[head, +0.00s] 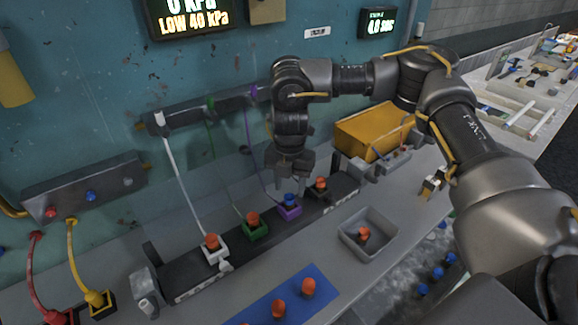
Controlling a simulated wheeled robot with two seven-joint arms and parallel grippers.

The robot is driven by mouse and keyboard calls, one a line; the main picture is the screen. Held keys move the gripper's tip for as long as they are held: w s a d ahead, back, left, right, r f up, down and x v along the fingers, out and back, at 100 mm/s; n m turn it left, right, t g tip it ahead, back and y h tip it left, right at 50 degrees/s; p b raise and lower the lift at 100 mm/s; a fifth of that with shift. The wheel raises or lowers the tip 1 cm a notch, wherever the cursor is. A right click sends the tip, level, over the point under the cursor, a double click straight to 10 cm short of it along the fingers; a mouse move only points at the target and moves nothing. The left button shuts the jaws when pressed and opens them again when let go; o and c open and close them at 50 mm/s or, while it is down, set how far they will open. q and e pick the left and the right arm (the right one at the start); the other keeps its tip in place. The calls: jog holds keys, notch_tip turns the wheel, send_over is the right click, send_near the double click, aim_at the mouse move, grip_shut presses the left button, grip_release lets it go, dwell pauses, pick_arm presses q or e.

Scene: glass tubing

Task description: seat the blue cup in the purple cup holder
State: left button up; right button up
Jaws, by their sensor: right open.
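The purple cup holder (289,211) stands on the dark rail, between the green holder and a dark holder. The blue cup (290,199) is at the purple holder and looks upright. I cannot tell from here whether it sits fully down in it. My right gripper (290,180) hangs pointing down just above the blue cup, open and empty, and seems apart from it. My left gripper is not in view.
Orange cups stand in the white holder (214,251), the green holder (256,231) and the dark holder (321,193). A grey tray (384,247) holds an orange cup. More orange cups stand on a blue mat (265,308). A yellow box (366,136) stands behind right. Thin tubes hang from the wall.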

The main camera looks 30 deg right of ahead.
aim_at(289, 197)
notch_tip(289, 197, up, 9)
jog(key=shift+b, duration=0.35)
jog(key=shift+a, duration=0.15)
